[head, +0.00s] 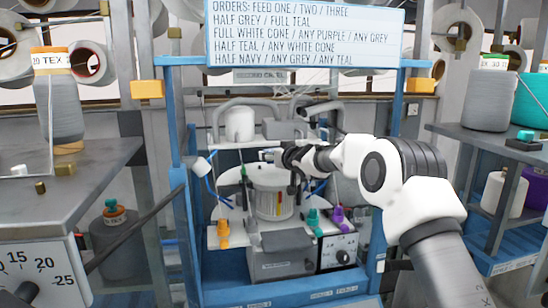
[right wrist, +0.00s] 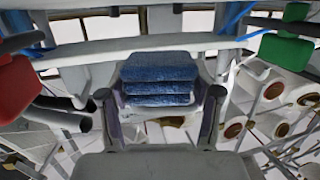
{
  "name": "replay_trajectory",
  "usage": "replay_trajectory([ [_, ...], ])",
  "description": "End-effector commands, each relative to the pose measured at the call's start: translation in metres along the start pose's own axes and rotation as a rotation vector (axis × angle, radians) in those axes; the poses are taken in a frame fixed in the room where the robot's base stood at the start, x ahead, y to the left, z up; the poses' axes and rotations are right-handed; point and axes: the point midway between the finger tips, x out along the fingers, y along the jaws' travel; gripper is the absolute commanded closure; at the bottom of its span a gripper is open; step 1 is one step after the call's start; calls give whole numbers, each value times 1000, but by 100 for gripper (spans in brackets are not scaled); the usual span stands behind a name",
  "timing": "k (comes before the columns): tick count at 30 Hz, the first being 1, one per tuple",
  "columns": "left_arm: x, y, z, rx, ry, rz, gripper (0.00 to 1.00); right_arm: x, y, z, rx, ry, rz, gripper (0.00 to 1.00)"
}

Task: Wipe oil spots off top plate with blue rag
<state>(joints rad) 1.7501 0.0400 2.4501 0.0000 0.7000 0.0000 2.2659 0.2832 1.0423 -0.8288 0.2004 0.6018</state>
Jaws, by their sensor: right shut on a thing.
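My right gripper (head: 290,160) reaches in from the right to the knitting machine, just below and in front of its pale top plate (head: 228,145) in the head view. In the right wrist view, the right gripper (right wrist: 160,95) is shut on a folded blue rag (right wrist: 160,72), which sits between its two dark fingers. The rag cannot be made out in the head view. I cannot tell whether the rag touches the plate. No oil spots can be made out; the arm and gripper hide part of the plate. My left gripper is not in view.
A white cone (head: 239,124) stands on the top plate, near curved grey tubes. A white needle cylinder (head: 274,196) sits below, with orange, teal and purple pegs (head: 337,214) nearby. Blue frame posts (head: 177,120) flank the machine. Shelves with yarn cones stand on both sides.

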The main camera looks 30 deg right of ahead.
Motion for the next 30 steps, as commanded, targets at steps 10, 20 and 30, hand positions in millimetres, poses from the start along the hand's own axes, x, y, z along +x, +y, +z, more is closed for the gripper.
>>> replay_trajectory([
  [10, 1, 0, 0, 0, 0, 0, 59, -4, 0, -19, 0, -1, 0, 64],
  [20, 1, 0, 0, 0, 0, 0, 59, -8, 0, -38, -4, 2, 0, 64],
  [30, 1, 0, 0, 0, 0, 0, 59, -10, 0, -48, 0, -1, 0, 64],
])
